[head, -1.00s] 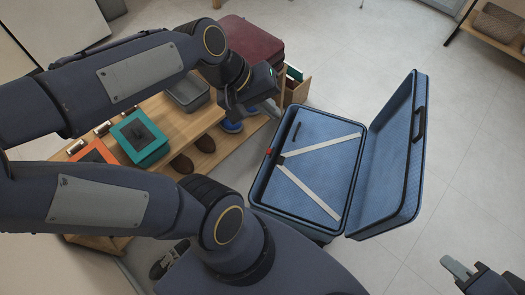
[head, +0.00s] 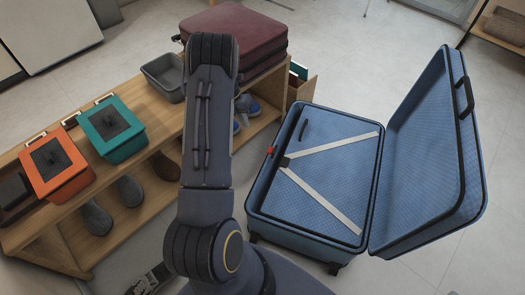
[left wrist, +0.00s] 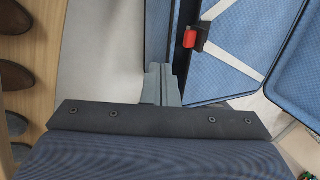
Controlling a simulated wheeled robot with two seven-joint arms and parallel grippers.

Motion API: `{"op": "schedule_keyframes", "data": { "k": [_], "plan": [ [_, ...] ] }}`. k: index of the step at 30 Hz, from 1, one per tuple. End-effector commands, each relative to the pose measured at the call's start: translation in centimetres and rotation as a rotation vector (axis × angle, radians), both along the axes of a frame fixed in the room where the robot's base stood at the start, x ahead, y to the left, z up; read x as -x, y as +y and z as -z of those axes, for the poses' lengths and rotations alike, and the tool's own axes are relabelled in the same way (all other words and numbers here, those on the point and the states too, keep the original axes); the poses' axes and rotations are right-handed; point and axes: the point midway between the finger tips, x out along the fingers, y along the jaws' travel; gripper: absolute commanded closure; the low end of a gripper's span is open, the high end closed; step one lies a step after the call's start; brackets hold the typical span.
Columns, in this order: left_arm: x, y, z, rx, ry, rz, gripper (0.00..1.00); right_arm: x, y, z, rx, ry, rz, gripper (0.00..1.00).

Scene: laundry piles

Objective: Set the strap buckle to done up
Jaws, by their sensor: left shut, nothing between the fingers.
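The open blue suitcase (head: 256,208) stands right of centre in the head view. Two pale straps (head: 335,147) form a V across its base and meet at a black buckle piece (head: 284,161). A red buckle part (head: 270,150) is at the near left rim. In the left wrist view the red part (left wrist: 190,39) lies right beside the black piece (left wrist: 202,37); I cannot tell whether they are latched. My left gripper (left wrist: 162,84) is shut and empty, below and left of the buckle in that view. My arm hides it in the head view.
The suitcase lid (head: 430,150) stands open on the right. A wooden bench (head: 60,225) on the left bears an orange box (head: 55,165), a teal box (head: 112,130), a grey bin (head: 163,75) and a maroon suitcase (head: 245,35), with shoes below.

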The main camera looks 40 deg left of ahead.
Motion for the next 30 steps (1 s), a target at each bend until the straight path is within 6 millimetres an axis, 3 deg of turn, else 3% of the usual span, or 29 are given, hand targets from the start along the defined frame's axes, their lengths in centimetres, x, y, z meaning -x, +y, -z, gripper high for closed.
{"op": "schedule_keyframes", "data": {
  "k": [14,27,30],
  "plan": [
    [0.0,-0.1,1.1,0.002,0.011,-0.018,1.00,0.0,0.0,0.4,0.000,-0.001,0.000,0.72],
    [-0.8,-2.8,9.3,0.003,0.011,-0.016,1.00,0.0,0.0,4.2,0.000,0.000,0.000,0.72],
    [-1.2,-3.7,10.4,0.002,0.008,-0.015,1.00,0.0,0.0,4.8,0.000,0.000,0.000,0.72]
  ]
}}
